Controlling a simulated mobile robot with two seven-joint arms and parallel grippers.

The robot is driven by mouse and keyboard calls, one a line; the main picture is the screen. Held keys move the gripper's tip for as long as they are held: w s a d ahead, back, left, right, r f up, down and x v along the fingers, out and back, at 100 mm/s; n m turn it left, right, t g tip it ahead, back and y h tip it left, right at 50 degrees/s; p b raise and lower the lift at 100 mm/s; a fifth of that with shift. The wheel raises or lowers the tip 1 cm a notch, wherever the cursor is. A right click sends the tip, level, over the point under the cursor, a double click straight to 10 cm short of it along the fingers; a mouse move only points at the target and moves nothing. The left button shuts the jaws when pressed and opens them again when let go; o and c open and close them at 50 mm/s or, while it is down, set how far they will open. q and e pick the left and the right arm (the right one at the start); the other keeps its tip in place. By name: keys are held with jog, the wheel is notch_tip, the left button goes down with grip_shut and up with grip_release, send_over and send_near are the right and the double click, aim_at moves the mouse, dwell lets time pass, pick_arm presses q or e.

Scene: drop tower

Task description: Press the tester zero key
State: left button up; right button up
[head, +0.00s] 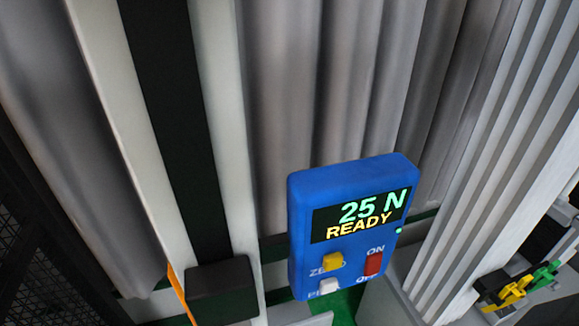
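The blue tester (301,215) stands right of centre, slightly tilted in the picture. Its dark display (359,214) reads "25 N" and "READY". The yellow zero key (333,262) is low on its face and partly covers the "ZERO" label. A white key (329,286) is just below it, with a label starting with "P". A red switch (373,264) sits to the right between "ON" and "OFF" labels, the latter partly hidden. A small green light (398,230) is lit beside the display. Neither of my grippers is in view.
A pale upright with a dark strip (175,120) stands left of the tester, with a black block (221,290) at its lower end. Grey curtains (300,90) hang behind. White ribbed panels (500,150) stand at right, near yellow and green items (515,290). Black mesh is at far left.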

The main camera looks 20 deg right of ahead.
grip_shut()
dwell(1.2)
